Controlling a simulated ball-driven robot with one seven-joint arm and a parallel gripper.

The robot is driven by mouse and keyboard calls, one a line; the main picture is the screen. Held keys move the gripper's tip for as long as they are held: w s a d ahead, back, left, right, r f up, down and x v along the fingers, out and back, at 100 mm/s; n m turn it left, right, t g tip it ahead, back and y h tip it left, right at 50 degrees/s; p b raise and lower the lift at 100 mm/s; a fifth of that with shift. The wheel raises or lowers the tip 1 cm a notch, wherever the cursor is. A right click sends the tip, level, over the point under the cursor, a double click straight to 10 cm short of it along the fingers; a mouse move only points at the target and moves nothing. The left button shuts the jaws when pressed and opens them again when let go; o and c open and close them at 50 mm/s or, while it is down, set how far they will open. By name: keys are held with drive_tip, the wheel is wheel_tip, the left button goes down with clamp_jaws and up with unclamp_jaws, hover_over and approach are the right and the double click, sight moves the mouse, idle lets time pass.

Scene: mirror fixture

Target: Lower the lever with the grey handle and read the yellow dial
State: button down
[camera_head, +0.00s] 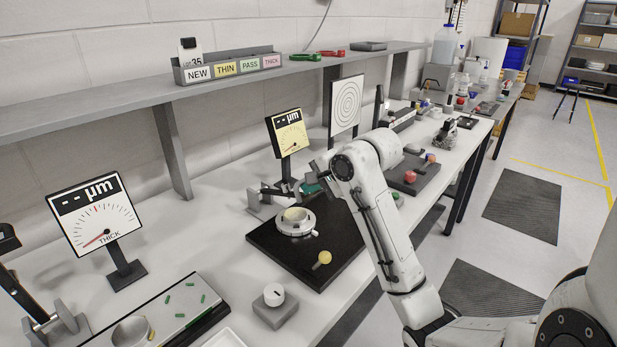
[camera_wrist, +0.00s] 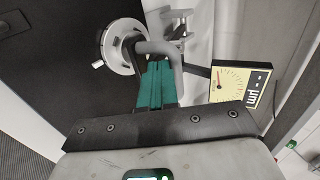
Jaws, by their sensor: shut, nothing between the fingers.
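The yellow dial (camera_head: 289,136) stands on a post behind the black plate (camera_head: 335,262). It reads "-- µm" over its scale, and it shows at the right in the wrist view (camera_wrist: 236,84). A round metal mirror fixture (camera_head: 296,222) sits on the plate and shows at the upper left in the wrist view (camera_wrist: 106,46). The lever's hooked grey handle (camera_wrist: 160,47) crosses close by my fingertips in the wrist view; contact is unclear. Its black bar runs behind. My gripper (camera_wrist: 157,68), with teal fingers, is shut and empty. In the head view my gripper (camera_head: 312,188) is partly hidden by my arm.
A white dial marked THICK (camera_head: 97,218) stands at the left. A yellow knob (camera_head: 324,257) and a grey block with a white knob (camera_head: 274,297) are in front. A shelf (camera_head: 120,108) with labelled bins runs along the wall. A target board (camera_head: 347,104) stands behind.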

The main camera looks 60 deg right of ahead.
drive_tip(key=shift+t+h, duration=0.3)
drive_tip(key=shift+t, duration=0.6)
drive_tip(key=f, duration=0.2)
drive_tip(key=s+f+p, duration=0.1)
drive_tip(key=f, duration=0.1)
drive_tip(key=s+f+p, duration=0.1)
drive_tip(key=f, duration=0.1)
drive_tip(key=shift+s+a+f, duration=0.15)
drive_tip(key=shift+a+f, duration=0.15)
drive_tip(key=shift+a, duration=0.1)
drive_tip(key=shift+s+f, duration=0.2)
drive_tip(key=shift+f, duration=1.1)
drive_tip(key=shift+a+f, duration=0.1)
drive_tip(key=shift+f, duration=0.1)
drive_tip(key=shift+s, duration=0.1)
